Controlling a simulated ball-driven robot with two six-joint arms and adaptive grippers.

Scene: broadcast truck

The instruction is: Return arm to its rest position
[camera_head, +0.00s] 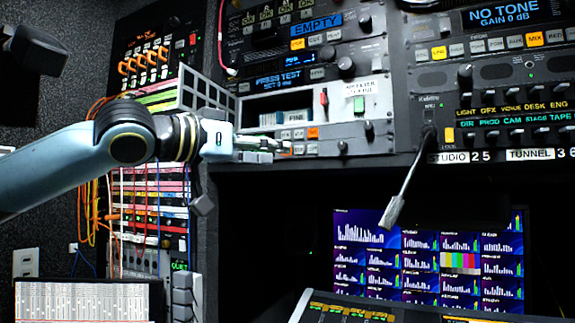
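My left arm reaches in from the left edge at mid height. My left gripper (276,149) points right, in front of the lower edge of the rack panel with the "FINE" label (293,118). Its fingers are seen side-on and small against the grey panel. I cannot tell whether they are open or shut, or whether they touch the panel. No separate object shows clearly in the fingers. My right gripper is not in view.
A gooseneck rod (408,185) hangs from the right console (490,85). Monitors (430,255) stand in the dark recess below. A cabled rack (150,200) stands behind my arm, and a sloped desk panel (330,306) lies at the bottom. The dark recess left of the monitors looks empty.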

